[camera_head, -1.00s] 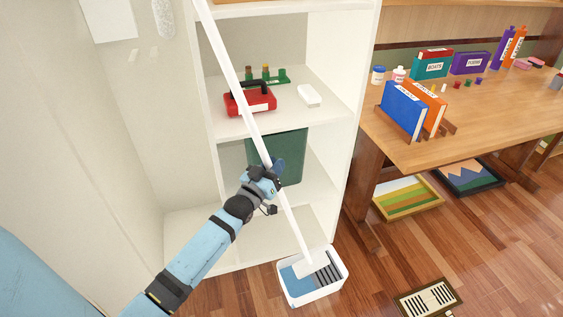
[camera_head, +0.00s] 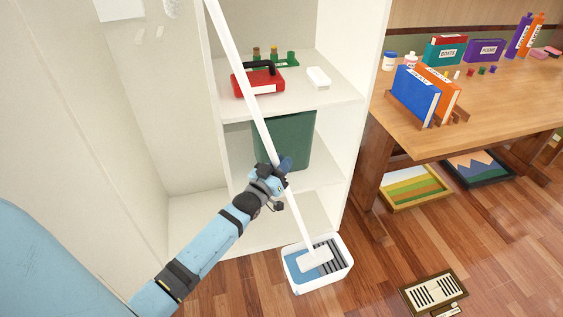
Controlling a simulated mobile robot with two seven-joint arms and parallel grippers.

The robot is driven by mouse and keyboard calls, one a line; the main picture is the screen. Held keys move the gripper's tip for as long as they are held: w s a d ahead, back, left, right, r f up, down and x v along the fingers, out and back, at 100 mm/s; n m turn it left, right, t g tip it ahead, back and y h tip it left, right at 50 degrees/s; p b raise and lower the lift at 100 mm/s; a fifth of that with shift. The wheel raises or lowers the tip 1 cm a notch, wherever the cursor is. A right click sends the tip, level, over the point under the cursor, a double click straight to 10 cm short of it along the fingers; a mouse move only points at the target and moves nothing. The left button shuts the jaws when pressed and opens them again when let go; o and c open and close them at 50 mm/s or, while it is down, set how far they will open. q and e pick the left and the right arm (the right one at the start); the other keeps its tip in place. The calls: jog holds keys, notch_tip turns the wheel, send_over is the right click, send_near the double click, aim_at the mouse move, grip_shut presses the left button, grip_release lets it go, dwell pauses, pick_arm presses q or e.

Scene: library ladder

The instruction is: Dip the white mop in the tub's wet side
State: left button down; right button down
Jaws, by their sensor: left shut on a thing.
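My left gripper (camera_head: 272,181) is shut on the long white handle of the white mop (camera_head: 238,62), partway along it. The handle slants from the top of the picture down to the right. Its flat white mop head (camera_head: 314,261) shows within the outline of the white tub (camera_head: 293,286) on the floor. The tub's blue wet side (camera_head: 302,268) is at the left and its dark ribbed side (camera_head: 333,254) at the right. The head overlaps mostly the blue side, close to the ribs. I cannot tell whether it touches the water. My right gripper is not in view.
White shelves (camera_head: 335,108) stand behind the tub, with a red toolbox (camera_head: 258,82) and a green bin (camera_head: 290,139). A wooden desk (camera_head: 480,112) is at the right, with framed pictures (camera_head: 413,188) beneath. A floor vent (camera_head: 434,292) lies right of the tub.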

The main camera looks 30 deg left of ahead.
pick_arm(q)
jog(key=shift+r, duration=0.1)
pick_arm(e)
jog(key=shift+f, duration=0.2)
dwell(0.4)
pick_arm(q)
jog(key=shift+f+b, duration=0.55)
jog(key=shift+f, duration=0.6)
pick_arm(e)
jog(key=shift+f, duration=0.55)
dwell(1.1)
